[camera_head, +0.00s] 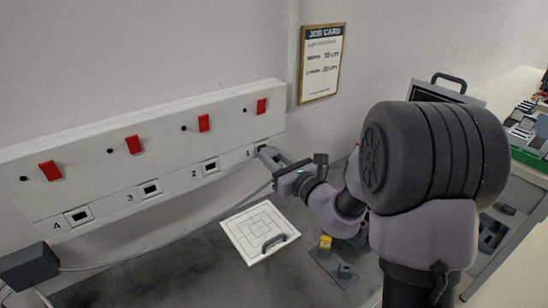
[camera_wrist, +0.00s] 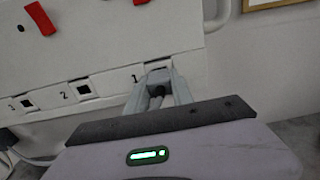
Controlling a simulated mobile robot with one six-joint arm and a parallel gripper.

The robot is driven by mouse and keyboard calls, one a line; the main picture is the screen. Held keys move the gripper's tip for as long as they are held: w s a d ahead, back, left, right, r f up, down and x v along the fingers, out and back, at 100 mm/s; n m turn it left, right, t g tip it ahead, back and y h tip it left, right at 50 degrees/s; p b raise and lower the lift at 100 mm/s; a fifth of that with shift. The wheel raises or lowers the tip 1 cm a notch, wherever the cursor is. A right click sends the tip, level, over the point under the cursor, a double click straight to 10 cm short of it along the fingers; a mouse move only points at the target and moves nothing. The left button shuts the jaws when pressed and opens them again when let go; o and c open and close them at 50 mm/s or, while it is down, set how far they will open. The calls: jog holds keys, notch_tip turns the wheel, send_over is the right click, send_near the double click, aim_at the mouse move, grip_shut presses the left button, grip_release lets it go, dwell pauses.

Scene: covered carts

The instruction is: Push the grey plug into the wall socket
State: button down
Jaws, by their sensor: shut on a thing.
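My gripper (camera_head: 270,155) reaches to the right end of the white wall panel, at the socket labelled 1 (camera_head: 261,147). In the wrist view its two grey fingers (camera_wrist: 159,88) are shut on the grey plug (camera_wrist: 158,76), which shows only in small part between the fingertips. The plug is right in front of socket 1, whose opening is mostly covered by the plug and fingers. I cannot tell how far the plug is inside it. A thin grey cable (camera_head: 190,232) runs from a dark box (camera_head: 29,266) at the left toward my gripper.
The white panel (camera_head: 90,160) also holds sockets 2 (camera_head: 210,166), 3 (camera_head: 150,190) and 4 (camera_head: 78,216), with red switches above. Below lie a white board with a handle (camera_head: 245,222) and a grey plate with a yellow block (camera_head: 325,242). A job card (camera_head: 320,62) hangs on the wall.

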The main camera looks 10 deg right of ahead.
jog(key=shift+w+a, duration=0.3)
jog(key=shift+w, duration=0.35)
jog(key=c, duration=1)
grip_release()
jog(key=shift+c, duration=0.2)
jog(key=b+v, duration=0.4)
jog(key=v, duration=1.3)
jog(key=shift+s, duration=0.2)
jog(key=shift+d, duration=0.15)
